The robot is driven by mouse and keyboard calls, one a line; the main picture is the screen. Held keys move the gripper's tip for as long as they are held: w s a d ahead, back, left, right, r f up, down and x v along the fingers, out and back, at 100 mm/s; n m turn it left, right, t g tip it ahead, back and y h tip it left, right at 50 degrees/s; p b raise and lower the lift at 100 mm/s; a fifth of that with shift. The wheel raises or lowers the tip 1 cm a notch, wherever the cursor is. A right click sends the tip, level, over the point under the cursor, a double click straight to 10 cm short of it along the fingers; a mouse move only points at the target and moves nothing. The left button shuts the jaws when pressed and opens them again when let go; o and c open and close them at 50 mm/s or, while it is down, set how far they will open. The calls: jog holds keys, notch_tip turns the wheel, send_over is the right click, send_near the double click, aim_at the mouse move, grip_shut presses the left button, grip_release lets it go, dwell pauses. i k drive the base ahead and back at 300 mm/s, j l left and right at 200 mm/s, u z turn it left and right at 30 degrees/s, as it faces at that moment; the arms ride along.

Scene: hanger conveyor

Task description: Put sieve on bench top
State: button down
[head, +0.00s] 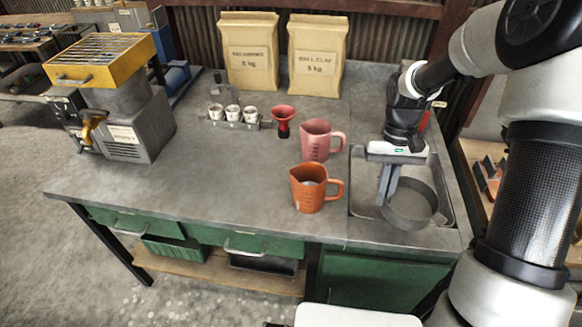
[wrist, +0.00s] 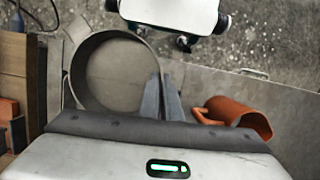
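The sieve (head: 412,208) is a grey round ring with a plain wall. In the head view it is at the sink basin, and its near edge overlaps the basin's front rim. My gripper (head: 386,200) points down at its left side, with the fingers closed on the sieve's wall. In the wrist view the sieve (wrist: 84,62) is left of the fingertips (wrist: 162,82), and its rim runs between them. The bench top (head: 240,170) is a wide grey surface to the left of the sink. How high the sieve is above the basin floor is hard to tell.
An orange jug (head: 308,190) and a pink jug (head: 316,140) stand just left of the sink. A red funnel (head: 283,118), small white cups (head: 233,113) and two paper bags (head: 248,60) are further back. A grey machine (head: 135,125) stands at the left. The bench's front middle is clear.

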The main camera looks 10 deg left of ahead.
aim_at(229, 176)
jog(key=k+j+z, duration=0.1)
jog(key=j, duration=0.3)
jog(key=k+j+z, duration=0.1)
jog(key=j, duration=0.25)
jog(key=k+j, duration=0.1)
jog(key=j, duration=0.3)
jog(key=k+j+z, duration=0.15)
jog(key=j, duration=0.2)
jog(key=k+j+z, duration=0.1)
jog(key=j, duration=0.25)
jog(key=k+j+z, duration=0.1)
jog(key=j, duration=0.25)
jog(key=i, duration=0.45)
